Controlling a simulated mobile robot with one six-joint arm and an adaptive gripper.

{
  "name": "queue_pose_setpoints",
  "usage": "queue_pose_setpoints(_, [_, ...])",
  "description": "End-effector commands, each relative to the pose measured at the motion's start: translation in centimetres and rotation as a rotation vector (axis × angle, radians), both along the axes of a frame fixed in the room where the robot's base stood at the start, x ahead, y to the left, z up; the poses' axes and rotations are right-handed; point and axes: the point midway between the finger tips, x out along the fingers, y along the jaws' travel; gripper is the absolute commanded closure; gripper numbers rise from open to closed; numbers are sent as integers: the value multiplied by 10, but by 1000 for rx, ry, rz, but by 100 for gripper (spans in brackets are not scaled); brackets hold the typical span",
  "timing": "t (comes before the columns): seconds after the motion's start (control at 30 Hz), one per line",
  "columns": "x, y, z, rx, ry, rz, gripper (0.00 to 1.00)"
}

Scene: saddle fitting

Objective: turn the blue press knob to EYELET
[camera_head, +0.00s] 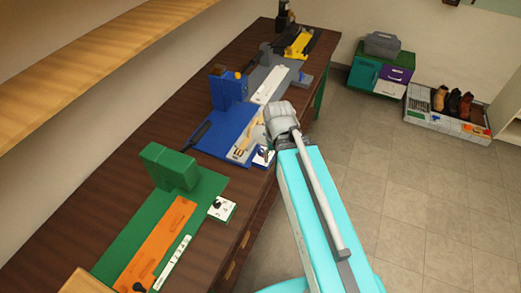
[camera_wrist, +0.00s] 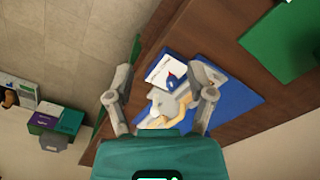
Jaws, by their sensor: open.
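The blue press (camera_head: 228,88) stands on a blue base (camera_head: 217,130) on the dark wooden bench. A white dial plate (camera_head: 259,161) sits at the base's front corner and also shows in the wrist view (camera_wrist: 158,69). The small blue knob (camera_wrist: 176,79) sits on this plate, between my fingers in the picture. Its marks are too small to read, so I cannot tell which one it points at. My gripper (camera_wrist: 164,70) is open and empty above the plate; no finger visibly touches the knob. In the head view my arm partly hides this corner.
A green press (camera_head: 170,167) with its own dial plate (camera_head: 222,208) stands nearer on the bench. A grey station (camera_head: 283,78) and a yellow one (camera_head: 298,45) stand farther back. Drawers (camera_head: 382,72) and a shoe tray (camera_head: 446,112) are on the floor at the right. Open tiled floor lies beside the bench.

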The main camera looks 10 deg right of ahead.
Motion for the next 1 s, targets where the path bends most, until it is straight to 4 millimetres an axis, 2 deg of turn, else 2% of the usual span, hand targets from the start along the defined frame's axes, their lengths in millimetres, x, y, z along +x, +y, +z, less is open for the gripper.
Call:
queue_pose_setpoints(0.17, [16, 2, 2, -2, 2, -61, 24])
queue_pose_setpoints(0.27, [33, 4, 3, -4, 4, -137, 24])
queue_pose_setpoints(0.6, [111, 14, 10, -17, 9, -529, 24])
queue_pose_setpoints(0.7, [129, 17, 12, -21, 10, -629, 24])
queue_pose_setpoints(0.83, [144, 20, 13, -25, 10, -719, 24])
queue_pose_setpoints(1.0, [149, 22, 13, -27, 10, -762, 24])
